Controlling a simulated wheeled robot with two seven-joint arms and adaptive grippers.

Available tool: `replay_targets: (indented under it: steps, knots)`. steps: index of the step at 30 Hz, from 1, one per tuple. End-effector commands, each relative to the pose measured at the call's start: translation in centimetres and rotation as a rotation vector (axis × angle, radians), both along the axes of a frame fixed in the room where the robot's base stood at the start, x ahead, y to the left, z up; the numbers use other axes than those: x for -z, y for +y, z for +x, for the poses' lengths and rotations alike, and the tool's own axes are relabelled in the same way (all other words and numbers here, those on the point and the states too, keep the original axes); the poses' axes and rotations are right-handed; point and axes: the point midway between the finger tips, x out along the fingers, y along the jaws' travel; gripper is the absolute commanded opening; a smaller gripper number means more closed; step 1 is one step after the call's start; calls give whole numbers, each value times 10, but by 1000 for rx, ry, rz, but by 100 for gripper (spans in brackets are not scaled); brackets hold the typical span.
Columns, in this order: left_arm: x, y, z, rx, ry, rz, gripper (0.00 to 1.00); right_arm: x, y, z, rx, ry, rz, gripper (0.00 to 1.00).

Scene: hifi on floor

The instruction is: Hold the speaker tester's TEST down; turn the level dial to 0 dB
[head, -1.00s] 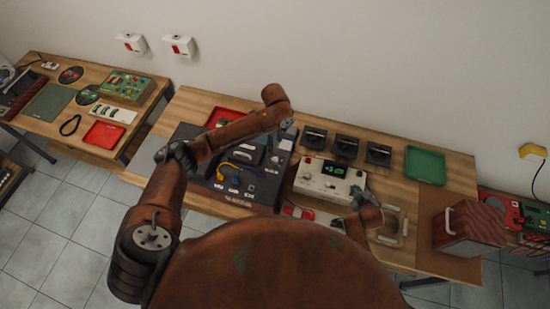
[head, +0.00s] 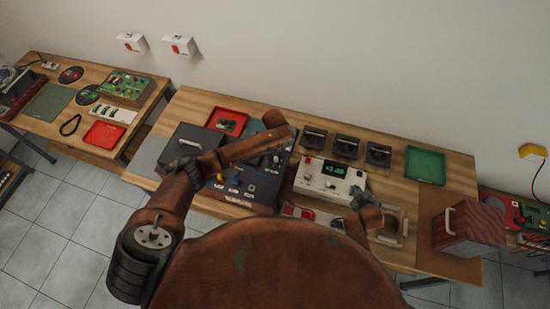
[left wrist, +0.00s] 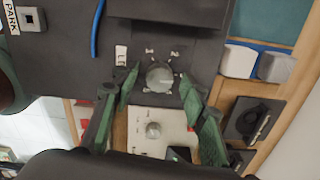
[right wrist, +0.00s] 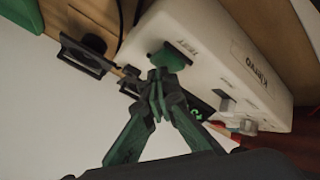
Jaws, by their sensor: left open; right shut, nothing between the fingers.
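A cream box (head: 333,180) with a green display stands mid-bench. In the right wrist view its green button (right wrist: 170,56) is marked TEST. My right gripper (right wrist: 158,78) is shut and empty, its tips over the button's edge; I cannot tell whether the button is pressed. It also shows at the box's right end in the head view (head: 362,198). In the left wrist view, a round grey dial (left wrist: 160,76) with a partly hidden label starting "LE" sits on a dark panel. My left gripper (left wrist: 160,84) is open, its fingers on either side of the dial. Contact is unclear.
A dark console (head: 250,192) lies left of the cream box, partly under my left forearm. Three black units (head: 345,146) stand behind the box. A green tray (head: 425,165) and a red tray (head: 226,121) lie near the back. A red-brown case (head: 468,228) stands at right.

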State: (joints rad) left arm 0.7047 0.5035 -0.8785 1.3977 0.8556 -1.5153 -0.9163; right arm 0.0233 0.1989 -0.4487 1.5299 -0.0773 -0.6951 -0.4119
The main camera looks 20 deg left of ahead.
Motion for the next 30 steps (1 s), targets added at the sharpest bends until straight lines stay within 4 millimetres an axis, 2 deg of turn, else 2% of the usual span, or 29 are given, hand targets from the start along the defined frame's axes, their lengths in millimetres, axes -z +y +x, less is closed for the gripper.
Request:
replay_targets:
  steps: [7, 24, 30]
  knots:
    - [1, 0, 0, 0, 0, 0, 40, 1, 0, -1, 1, 2, -1, 0]
    - [0, 0, 0, 0, 0, -1, 1, 1, 0, -1, 1, 2, -1, 0]
    - [0, 0, 0, -8, 0, -1, 0, 1, 0, -1, 1, 2, -1, 0]
